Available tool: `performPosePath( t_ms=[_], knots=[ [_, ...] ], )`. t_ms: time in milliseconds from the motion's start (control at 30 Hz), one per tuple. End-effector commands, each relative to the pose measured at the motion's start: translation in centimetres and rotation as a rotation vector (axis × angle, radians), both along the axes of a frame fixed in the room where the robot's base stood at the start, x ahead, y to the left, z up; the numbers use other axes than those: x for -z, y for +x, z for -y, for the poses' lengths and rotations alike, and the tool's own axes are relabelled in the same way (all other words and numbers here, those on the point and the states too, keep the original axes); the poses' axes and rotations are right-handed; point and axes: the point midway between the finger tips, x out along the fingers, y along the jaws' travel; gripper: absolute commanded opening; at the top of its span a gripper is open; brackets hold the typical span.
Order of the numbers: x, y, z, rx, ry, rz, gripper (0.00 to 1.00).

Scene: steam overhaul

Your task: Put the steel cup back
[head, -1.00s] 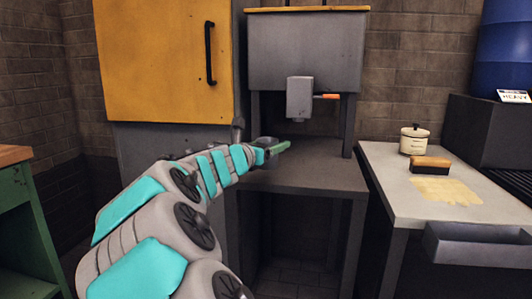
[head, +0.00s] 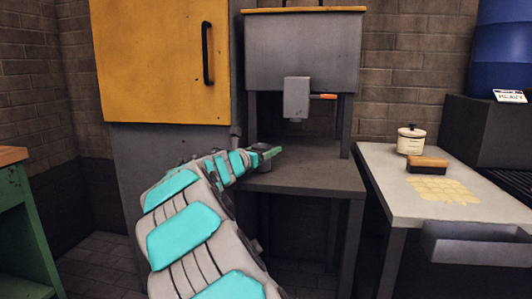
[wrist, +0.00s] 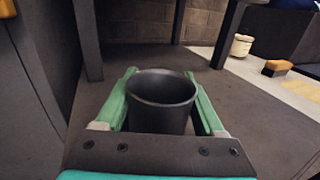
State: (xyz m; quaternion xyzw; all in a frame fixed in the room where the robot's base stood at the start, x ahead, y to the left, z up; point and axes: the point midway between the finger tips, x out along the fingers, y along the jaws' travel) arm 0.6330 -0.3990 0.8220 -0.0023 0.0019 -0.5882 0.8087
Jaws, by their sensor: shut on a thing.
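The steel cup (wrist: 160,100) is a dark grey, open-topped cup, seen in the wrist view. It is upright and looks empty inside. My gripper (wrist: 160,82) is shut on it, with one green finger on each side. I cannot tell whether the cup's base touches the bench.
A grey hopper (head: 302,55) with a spout (head: 296,98) and orange lever stands over the bench. A yellow-doored cabinet (head: 160,60) is close on the left. On the right, a pale table (head: 400,195) holds a lidded pot (head: 411,140) and a brush (head: 428,165).

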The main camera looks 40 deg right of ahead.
Motion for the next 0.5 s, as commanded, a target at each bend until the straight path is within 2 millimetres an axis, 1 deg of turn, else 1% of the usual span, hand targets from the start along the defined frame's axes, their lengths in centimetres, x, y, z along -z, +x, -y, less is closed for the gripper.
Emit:
performPosePath(
  t_ms=[33, 233, 367, 400, 500],
  knots=[
    [0.25, -0.04, 0.01, 0.001, -0.001, 0.0, 0.0],
    [0.11, -0.02, 0.0, 0.0, 0.0, 0.002, 0.0],
    [0.41, -0.03, 0.0, 0.0, 0.0, 0.002, 0.0],
    [0.49, -0.03, 0.01, 0.0, 0.0, 0.002, 0.72],
    [0.43, -0.02, 0.0, 0.0, 0.0, 0.002, 0.83]
  ],
)
